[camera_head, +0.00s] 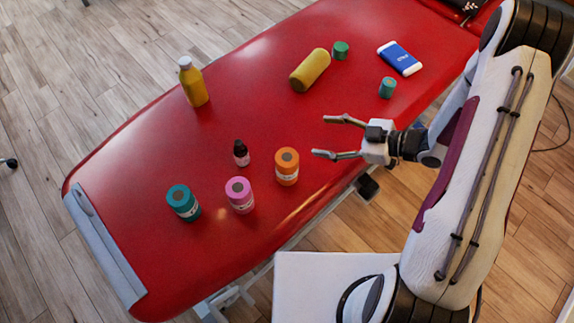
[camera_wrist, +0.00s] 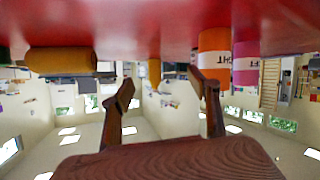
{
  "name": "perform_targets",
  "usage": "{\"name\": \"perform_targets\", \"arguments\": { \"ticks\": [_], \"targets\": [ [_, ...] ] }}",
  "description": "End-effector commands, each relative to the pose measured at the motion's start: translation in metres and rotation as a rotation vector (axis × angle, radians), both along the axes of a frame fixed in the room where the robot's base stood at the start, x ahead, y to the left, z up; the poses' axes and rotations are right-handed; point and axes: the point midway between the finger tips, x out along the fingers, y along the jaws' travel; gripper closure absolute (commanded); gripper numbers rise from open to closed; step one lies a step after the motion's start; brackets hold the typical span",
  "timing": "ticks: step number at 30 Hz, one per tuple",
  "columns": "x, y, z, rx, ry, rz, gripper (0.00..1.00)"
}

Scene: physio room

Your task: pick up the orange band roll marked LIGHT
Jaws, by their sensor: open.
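The orange band roll (camera_head: 286,168) stands upright on the red treatment table (camera_head: 250,95), at the right end of a row of rolls. In the wrist view, which is upside down, the orange roll (camera_wrist: 214,42) shows a white label, partly readable as "GHT". The right finger's tip overlaps its edge there. My gripper (camera_head: 321,136) is open and empty, up and to the right of the orange roll in the head view, fingers pointing left. In the wrist view my gripper (camera_wrist: 162,85) has a wide gap between its fingers.
A pink roll (camera_head: 239,194) stands close left of the orange one, with a teal roll (camera_head: 182,202) beyond. A small dark bottle (camera_head: 241,153) stands behind them.

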Motion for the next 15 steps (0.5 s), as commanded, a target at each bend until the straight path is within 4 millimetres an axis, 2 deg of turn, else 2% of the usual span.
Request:
{"name": "perform_targets", "arguments": {
  "ticks": [9,15],
  "targets": [
    [-0.055,0.022,-0.005,0.27,0.046,0.113,0.39],
    [-0.08,0.027,-0.001,0.399,0.066,0.153,0.39]
  ]
}}
